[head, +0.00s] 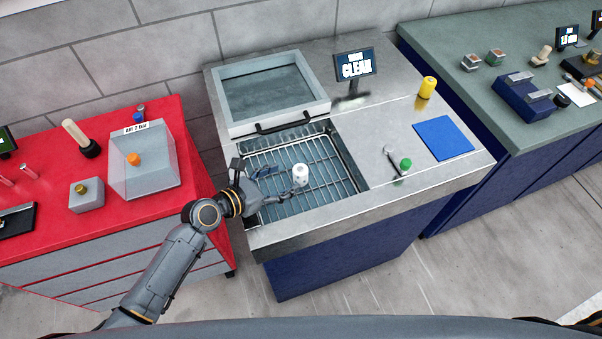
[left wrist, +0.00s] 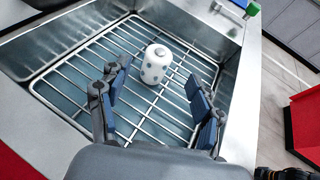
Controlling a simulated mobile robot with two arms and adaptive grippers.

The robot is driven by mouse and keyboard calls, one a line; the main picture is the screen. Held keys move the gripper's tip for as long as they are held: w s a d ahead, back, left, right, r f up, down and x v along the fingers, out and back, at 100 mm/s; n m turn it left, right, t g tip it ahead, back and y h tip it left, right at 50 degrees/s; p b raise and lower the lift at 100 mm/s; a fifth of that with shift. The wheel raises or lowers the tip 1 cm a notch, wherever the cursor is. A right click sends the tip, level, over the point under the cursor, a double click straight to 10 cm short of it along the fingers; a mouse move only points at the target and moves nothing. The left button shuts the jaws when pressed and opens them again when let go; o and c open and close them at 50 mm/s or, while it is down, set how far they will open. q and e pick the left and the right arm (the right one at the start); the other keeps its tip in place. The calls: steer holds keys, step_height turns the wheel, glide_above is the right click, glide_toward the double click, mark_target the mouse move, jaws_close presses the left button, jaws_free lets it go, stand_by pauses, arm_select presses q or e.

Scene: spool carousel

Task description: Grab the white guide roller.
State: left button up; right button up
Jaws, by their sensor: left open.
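The white guide roller (head: 300,173) stands upright on a wire rack (head: 325,182) inside the sunken basin of the metal-topped station. In the left wrist view the roller (left wrist: 156,64) shows as a short white cylinder with grey spots and a small hole in its top. My left gripper (head: 268,179) is over the left part of the rack, open and empty. In the left wrist view its two blue-padded fingers (left wrist: 157,80) are spread wide, and the roller stands just beyond the gap between them. I cannot tell whether either finger touches it.
The basin's raised lid (head: 315,83) stands behind the rack. A red bench (head: 45,235) is at left.

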mark_target(299, 169)
arm_select(q)
steer(key=shift+w+d, duration=0.3)
steer(key=x, duration=0.4)
steer(key=shift+w+f, duration=0.1)
steer(key=shift+w, duration=0.1)
steer(key=shift+s, duration=0.1)
steer(key=c, duration=0.3)
jaws_close()
